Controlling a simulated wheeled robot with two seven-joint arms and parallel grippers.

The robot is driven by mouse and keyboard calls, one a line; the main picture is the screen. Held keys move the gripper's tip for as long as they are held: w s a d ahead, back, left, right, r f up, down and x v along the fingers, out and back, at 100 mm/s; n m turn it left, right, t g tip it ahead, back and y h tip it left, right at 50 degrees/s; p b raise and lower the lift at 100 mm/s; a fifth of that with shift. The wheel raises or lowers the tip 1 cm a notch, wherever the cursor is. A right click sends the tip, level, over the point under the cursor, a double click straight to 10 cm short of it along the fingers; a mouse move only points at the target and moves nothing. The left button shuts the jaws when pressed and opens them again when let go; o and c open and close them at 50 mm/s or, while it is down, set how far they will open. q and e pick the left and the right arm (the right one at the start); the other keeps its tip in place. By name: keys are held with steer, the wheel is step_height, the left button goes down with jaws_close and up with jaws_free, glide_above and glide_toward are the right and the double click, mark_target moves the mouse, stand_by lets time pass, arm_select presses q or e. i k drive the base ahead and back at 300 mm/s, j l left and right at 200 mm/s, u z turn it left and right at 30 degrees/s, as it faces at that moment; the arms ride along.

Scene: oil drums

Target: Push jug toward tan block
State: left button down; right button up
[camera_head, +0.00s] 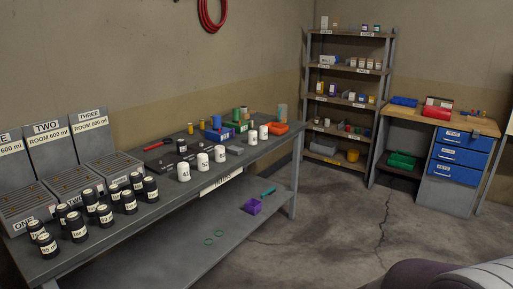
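No object on the long grey table (120,228) can be told for certain as the jug. White labelled containers (184,172) stand in a loose row along its front edge, and several black labelled containers (129,203) stand at its left end. Neither of my grippers shows in this view.
Three grey labelled racks (52,144) stand at the table's left end. A purple box (252,206) sits on its lower shelf. A stocked shelf unit (344,68) and a wooden-topped workbench (470,124) stand behind. The concrete floor (330,225) between is open.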

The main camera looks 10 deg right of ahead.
mark_target(282, 108)
steer(key=i+l+z, duration=0.45)
steer(key=i, duration=0.25)
steer(key=i+z, duration=0.5)
steer(key=i, duration=0.25)
steer(key=i+j+z, duration=0.15)
steer(key=i+z, duration=0.3)
steer(key=i, duration=0.3)
steer(key=i+u, duration=0.2)
steer(key=i, duration=0.25)
steer(key=i+u, duration=0.25)
steer(key=i, duration=0.2)
steer(key=i+l+u, duration=0.2)
steer(key=i, duration=0.25)
steer(key=i+u, duration=0.25)
steer(key=i, duration=0.15)
steer(key=i+l+u, duration=0.2)
steer(key=i+l, duration=0.15)
steer(key=i+l+u, duration=0.2)
steer(key=i+u, duration=0.2)
steer(key=i+l+u, duration=0.85)
